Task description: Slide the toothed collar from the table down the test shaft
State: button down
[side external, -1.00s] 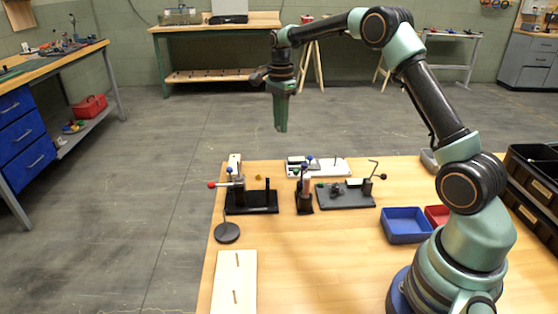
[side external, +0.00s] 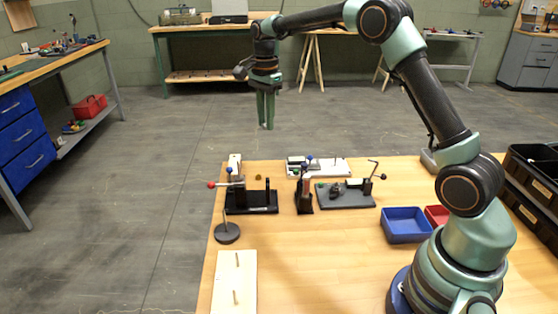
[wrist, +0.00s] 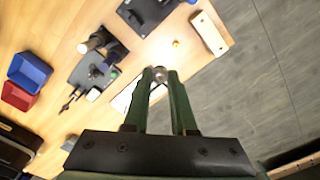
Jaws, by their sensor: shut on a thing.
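My gripper (wrist: 160,74) is high above the far side of the table. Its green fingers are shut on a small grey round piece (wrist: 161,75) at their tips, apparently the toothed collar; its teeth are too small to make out. In the side view my gripper (side external: 266,127) points straight down, and the piece is too small to see there. I cannot tell for sure which upright is the test shaft. A grey plate (side external: 338,201) carries small parts and a bent rod. A white board (side external: 334,172) behind it has thin posts.
A black fixture (side external: 240,207) with a red-knobbed lever and a dark stand (side external: 305,208) stand nearby. Blue (side external: 399,238) and red (side external: 432,211) trays sit right. A small orange piece (wrist: 176,43) lies on the table. The front middle is clear.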

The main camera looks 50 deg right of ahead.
jog(key=s+a+f+n, duration=0.2)
jog(key=a+f+n, duration=0.15)
jog(key=a, duration=0.85)
jog(key=n, duration=0.4)
send_over(227, 231)
jog(key=shift+w+d+f, duration=0.15)
jog(key=shift+w+f, duration=0.05)
jog(key=shift+f, duration=0.8)
jog(key=shift+s+f, duration=0.1)
jog(key=shift+f, duration=1.95)
jog(key=shift+f, duration=3.9)
